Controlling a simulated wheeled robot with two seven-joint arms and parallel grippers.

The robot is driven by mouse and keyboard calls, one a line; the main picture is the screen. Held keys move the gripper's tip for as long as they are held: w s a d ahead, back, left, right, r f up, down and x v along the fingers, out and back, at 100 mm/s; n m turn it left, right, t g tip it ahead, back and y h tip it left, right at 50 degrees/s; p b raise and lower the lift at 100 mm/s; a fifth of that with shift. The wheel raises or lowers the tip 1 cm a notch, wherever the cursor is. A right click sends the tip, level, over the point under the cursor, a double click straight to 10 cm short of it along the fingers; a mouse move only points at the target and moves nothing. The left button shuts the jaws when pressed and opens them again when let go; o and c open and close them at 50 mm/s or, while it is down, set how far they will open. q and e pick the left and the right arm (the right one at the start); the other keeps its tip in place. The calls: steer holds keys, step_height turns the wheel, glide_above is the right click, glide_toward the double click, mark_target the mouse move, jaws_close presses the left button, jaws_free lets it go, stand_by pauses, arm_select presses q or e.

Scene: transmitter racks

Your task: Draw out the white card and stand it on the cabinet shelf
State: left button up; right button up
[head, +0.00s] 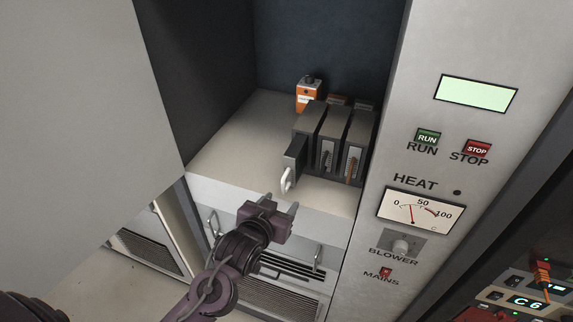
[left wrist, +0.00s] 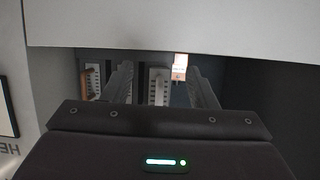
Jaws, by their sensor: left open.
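The white card, a dark module with a white handle (head: 287,180), is the leftmost of three cards on the cabinet shelf (head: 235,150) and juts forward of the others. My left gripper (head: 281,203) is open and empty, just in front of the shelf edge and below the white handle, apart from it. In the left wrist view the white handle (left wrist: 158,88) shows between the two open fingers, farther off. The card's rear is hidden by its own front and the row. My right gripper is not in view.
A card with a dark handle (head: 328,158) and one with an orange-brown handle (head: 350,168) stand close to the right. An orange box (head: 308,97) stands behind. The shelf's left part is bare. A control panel (head: 425,180) borders the right side.

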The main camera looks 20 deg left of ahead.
mark_target(295, 147)
arm_select(q)
steer(key=r+t, duration=0.1)
steer(key=r, duration=0.1)
steer(key=w+r+t, duration=0.1)
steer(key=r, duration=0.2)
steer(key=w+r+t, duration=0.1)
steer(key=r, duration=0.2)
steer(key=shift+w+d+r+t, duration=0.2)
steer(key=shift+w+t, duration=0.05)
steer(key=shift+t, duration=0.15)
steer(key=shift+w+a+r, duration=0.2)
steer(key=shift+r, duration=0.05)
steer(key=shift+w+a+r+p, duration=0.1)
steer(key=shift+w+a+p, duration=0.05)
steer(key=shift+w+p, duration=0.15)
steer(key=w+p, duration=0.1)
steer(key=w, duration=0.3)
steer(key=w+p, duration=0.1)
steer(key=w, duration=0.1)
steer(key=shift+d+p, duration=0.3)
steer(key=shift+d, duration=0.05)
steer(key=shift+w, duration=0.45)
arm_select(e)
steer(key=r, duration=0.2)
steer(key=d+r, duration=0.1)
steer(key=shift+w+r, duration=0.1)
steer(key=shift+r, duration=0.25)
arm_select(q)
jaws_close()
